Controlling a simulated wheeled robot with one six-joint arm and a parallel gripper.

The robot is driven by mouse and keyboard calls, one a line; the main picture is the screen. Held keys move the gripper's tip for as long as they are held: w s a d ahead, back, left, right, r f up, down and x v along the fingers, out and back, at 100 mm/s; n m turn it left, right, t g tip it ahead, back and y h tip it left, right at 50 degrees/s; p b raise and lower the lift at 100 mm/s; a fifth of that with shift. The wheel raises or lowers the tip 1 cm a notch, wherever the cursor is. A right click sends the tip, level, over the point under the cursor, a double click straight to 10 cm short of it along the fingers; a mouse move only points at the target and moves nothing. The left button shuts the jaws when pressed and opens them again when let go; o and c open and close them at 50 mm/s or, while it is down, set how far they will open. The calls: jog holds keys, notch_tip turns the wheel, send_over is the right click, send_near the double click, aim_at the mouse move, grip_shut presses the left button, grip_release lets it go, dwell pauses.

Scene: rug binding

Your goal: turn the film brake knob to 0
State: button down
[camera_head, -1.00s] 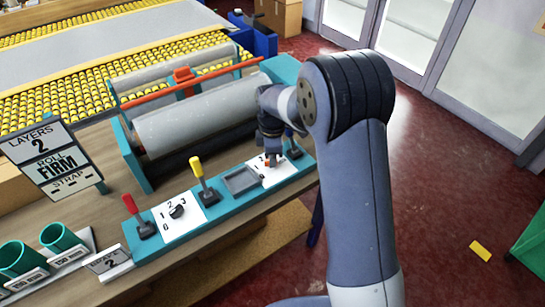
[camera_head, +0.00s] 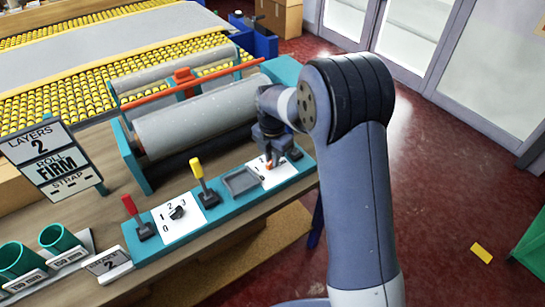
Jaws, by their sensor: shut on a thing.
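A teal control panel (camera_head: 152,250) runs along the front of the bench. A black knob (camera_head: 177,212) sits on a white dial plate at the panel's left, marked with numbers. A second white dial plate (camera_head: 284,174) is at the panel's right. My gripper (camera_head: 268,164) is over this right plate, pointing down, with orange at its tips. It is shut on the knob there, which is mostly hidden by the fingers. Most of the right plate's numbers are hidden or too small to read, so I cannot tell the knob's setting.
A red lever (camera_head: 131,207) and a yellow lever (camera_head: 198,170) stand upright on the panel, with a grey recess (camera_head: 240,181) between the yellow lever and the right plate. A grey roller (camera_head: 195,116) lies behind.

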jog(key=shift+n, duration=0.5)
jog(key=c, duration=1.4)
grip_release()
notch_tip(320, 180, up, 11)
jog(key=shift+f, duration=0.1)
notch_tip(320, 180, down, 11)
jog(key=shift+r, duration=0.1)
jog(key=shift+m, duration=0.3)
